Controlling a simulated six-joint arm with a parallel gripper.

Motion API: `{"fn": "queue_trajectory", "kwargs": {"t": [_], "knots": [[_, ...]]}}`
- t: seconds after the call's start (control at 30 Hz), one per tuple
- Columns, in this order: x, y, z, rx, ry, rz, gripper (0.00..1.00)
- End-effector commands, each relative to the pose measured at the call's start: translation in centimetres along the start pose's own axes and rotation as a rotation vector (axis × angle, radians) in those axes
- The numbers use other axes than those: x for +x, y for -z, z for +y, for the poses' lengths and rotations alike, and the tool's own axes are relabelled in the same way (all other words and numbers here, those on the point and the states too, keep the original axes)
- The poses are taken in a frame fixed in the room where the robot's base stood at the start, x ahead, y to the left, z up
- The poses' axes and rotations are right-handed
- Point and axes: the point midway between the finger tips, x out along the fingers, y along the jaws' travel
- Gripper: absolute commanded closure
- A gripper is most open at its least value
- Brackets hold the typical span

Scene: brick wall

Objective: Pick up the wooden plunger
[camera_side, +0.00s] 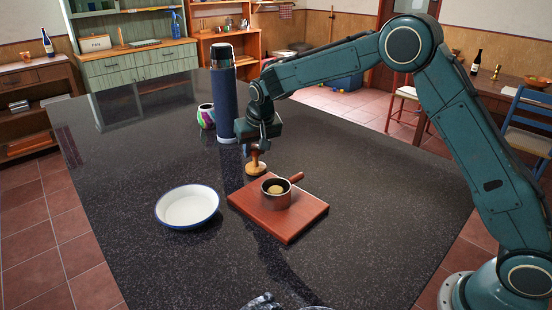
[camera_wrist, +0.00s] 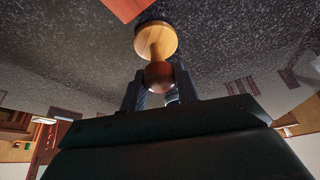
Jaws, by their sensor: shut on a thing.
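The wooden plunger (camera_side: 256,168) shows in the side view below my gripper (camera_side: 258,150), behind the cutting board. It has a pale round disc and a darker rounded handle. In the wrist view the plunger (camera_wrist: 155,42) points away from my gripper (camera_wrist: 158,88), its dark knob between the two fingers. My gripper is shut on the knob end. The disc is low over the black table; I cannot tell whether it touches the surface.
A reddish cutting board (camera_side: 312,208) with a small pot (camera_side: 276,200) holding a round thing lies just in front. A white bowl (camera_side: 187,207) stands left. A tall blue flask (camera_side: 224,100) and a colourful round cup (camera_side: 206,116) stand close behind. The table's right side is clear.

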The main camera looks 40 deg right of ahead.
Motion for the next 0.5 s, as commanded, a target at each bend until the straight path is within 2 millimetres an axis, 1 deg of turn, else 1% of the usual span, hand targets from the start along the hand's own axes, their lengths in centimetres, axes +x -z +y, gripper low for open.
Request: {"fn": "queue_trajectory", "kwargs": {"t": [0.17,0.27,0.37,0.5], "knots": [[-1.5,0.7,0.0,0.001,0.001,0.003,0.93],[-2.8,1.2,0.0,0.001,0.002,0.005,0.93],[-4.5,1.9,-0.1,0.001,0.002,0.006,0.93],[-7.2,3.1,-0.1,0.001,0.002,0.007,0.93]]}}
